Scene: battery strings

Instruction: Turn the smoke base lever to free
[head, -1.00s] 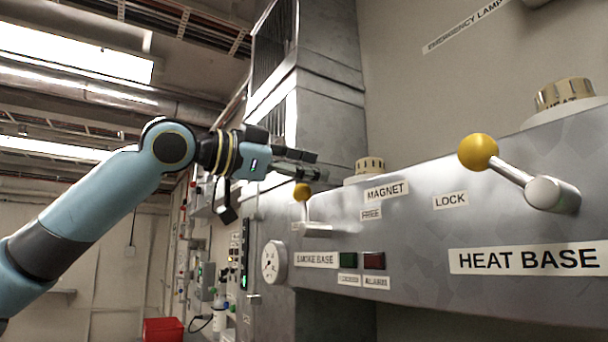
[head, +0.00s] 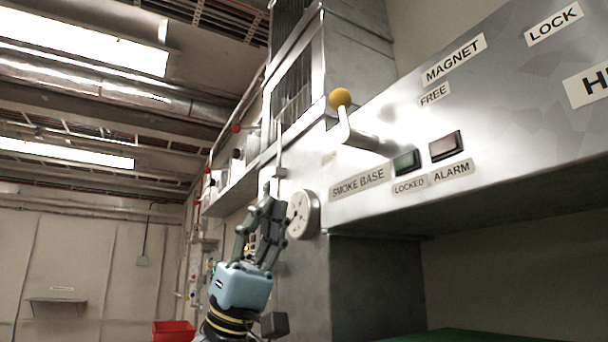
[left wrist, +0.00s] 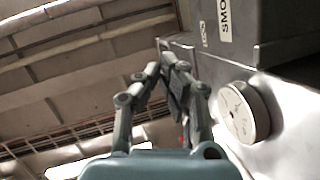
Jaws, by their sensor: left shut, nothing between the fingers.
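The smoke base lever (head: 345,128) sticks out from the grey panel above the SMOKE BASE label (head: 359,183). Its yellow ball (head: 340,98) is at the top, with the arm pointing up from the pivot. The FREE label (head: 434,95) is to the right of the ball. My left gripper (head: 268,197) points up, below and left of the lever and apart from it, beside the round white dial. Its fingers are shut and empty; they also show in the left wrist view (left wrist: 168,62). My right gripper is not in view.
The round white dial (head: 302,214) is close right of my left gripper and shows in the left wrist view (left wrist: 240,112). A red bin (head: 174,331) is at lower left.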

